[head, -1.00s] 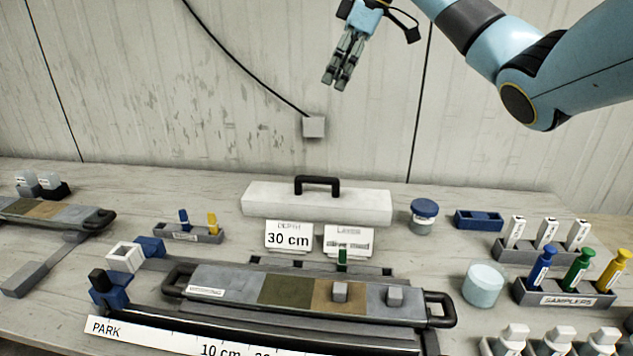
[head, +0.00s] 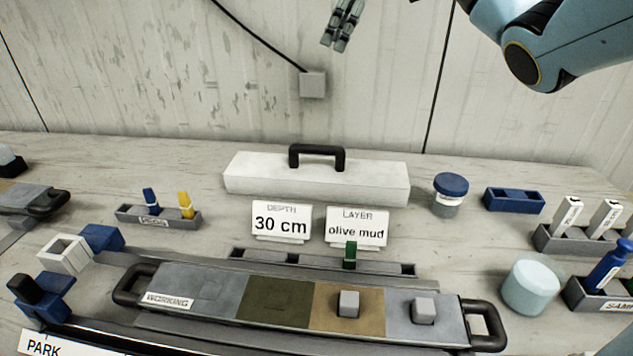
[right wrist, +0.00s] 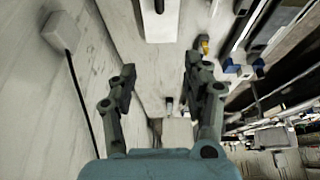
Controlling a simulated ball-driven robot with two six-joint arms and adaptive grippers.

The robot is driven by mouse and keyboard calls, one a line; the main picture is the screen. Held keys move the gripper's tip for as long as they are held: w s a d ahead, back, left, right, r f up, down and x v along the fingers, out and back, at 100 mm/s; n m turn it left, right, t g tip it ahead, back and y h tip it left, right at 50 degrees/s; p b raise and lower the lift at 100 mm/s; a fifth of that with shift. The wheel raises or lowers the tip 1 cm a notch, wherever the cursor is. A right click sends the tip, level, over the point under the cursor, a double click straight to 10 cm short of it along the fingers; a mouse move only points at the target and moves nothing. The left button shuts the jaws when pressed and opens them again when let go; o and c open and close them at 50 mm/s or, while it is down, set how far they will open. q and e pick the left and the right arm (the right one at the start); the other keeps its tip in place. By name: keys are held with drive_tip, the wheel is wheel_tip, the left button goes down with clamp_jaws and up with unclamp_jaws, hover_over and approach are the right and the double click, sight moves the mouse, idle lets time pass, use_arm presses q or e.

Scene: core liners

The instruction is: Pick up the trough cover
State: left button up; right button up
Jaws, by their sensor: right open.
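The trough cover (head: 315,179) is a long white box-like lid with a black arch handle (head: 317,156) on top. It rests at the back of the bench, behind the depth and layer cards. My right gripper (head: 335,45) is open and empty, high in front of the wall, above and apart from the cover. In the right wrist view its two fingers (right wrist: 160,85) are spread with nothing between them. A white block with a black handle, seemingly the cover (right wrist: 161,22), shows at the top of that view. My left gripper is not in view.
The core trough labelled WORKING (head: 210,292) lies in front with grey cubes on it. A blue-lidded jar (head: 450,194) and a blue tray (head: 514,200) stand right of the cover. A small rack (head: 160,216) is at left. A grey wall box (head: 313,84) hangs behind.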

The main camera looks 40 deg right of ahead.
drive_tip(key=b, duration=1.3)
approach(317, 152)
drive_tip(key=shift+w+d, duration=0.3)
drive_tip(key=shift+w, duration=0.2)
drive_tip(key=x, duration=0.4)
drive_tip(key=shift+a+f, duration=0.1)
drive_tip(key=shift+f, duration=0.1)
drive_tip(key=b+x, duration=0.1)
drive_tip(key=x, duration=0.5)
drive_tip(key=shift+d, duration=0.2)
drive_tip(key=shift+f+p, duration=0.25)
drive_tip(key=shift+p, duration=0.15)
clamp_jaws()
